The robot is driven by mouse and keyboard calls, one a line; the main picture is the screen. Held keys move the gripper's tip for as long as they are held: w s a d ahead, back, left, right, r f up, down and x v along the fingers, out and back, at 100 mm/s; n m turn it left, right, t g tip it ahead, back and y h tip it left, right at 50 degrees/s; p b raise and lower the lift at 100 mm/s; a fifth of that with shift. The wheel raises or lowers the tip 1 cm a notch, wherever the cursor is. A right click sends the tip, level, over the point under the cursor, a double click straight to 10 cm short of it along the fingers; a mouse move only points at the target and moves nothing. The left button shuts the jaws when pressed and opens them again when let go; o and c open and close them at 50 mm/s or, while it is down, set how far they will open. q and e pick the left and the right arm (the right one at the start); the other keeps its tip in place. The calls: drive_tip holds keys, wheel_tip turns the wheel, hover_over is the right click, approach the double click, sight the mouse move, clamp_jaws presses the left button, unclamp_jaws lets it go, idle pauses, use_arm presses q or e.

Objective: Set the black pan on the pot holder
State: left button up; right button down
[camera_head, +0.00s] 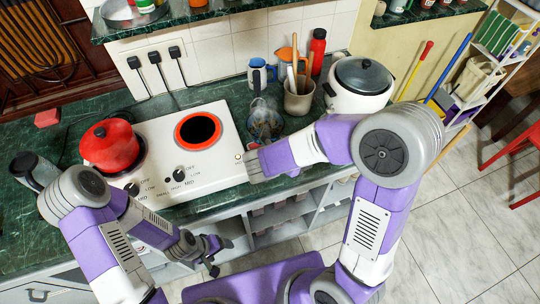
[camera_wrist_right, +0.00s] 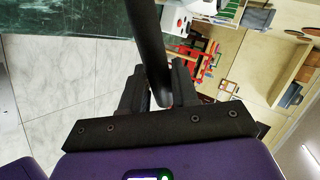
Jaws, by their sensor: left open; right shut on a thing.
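My right gripper (camera_wrist_right: 160,90) is shut on a black handle (camera_wrist_right: 148,35), which runs up out of the right wrist view. I take it for the black pan's handle; the pan's body is not in that view. In the head view my right gripper (camera_head: 256,166) is at the stove's right front edge, its fingertips hard to make out. My left gripper (camera_head: 207,254) is open and empty, low in front of the counter. I cannot clearly identify the pot holder.
The white stove (camera_head: 220,160) carries a red pot (camera_head: 109,145) on its left. A dark, partly see-through item (camera_head: 264,120), a utensil crock (camera_head: 299,96) and a white cooker (camera_head: 358,88) stand to its right. A small red block (camera_head: 47,117) lies at the left.

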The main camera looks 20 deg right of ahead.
drive_tip(key=shift+s+f+m+g, duration=0.3)
drive_tip(key=shift+s, duration=0.1)
drive_tip(key=f+b, duration=0.2)
drive_tip(key=f, duration=0.3)
drive_tip(key=f+b, duration=0.3)
drive_tip(key=f, duration=0.2)
drive_tip(key=shift+s+d, duration=0.1)
drive_tip(key=shift+s, duration=0.1)
drive_tip(key=shift+f, duration=0.1)
drive_tip(key=c, duration=0.8)
unclamp_jaws()
drive_tip(key=shift+c, duration=0.2)
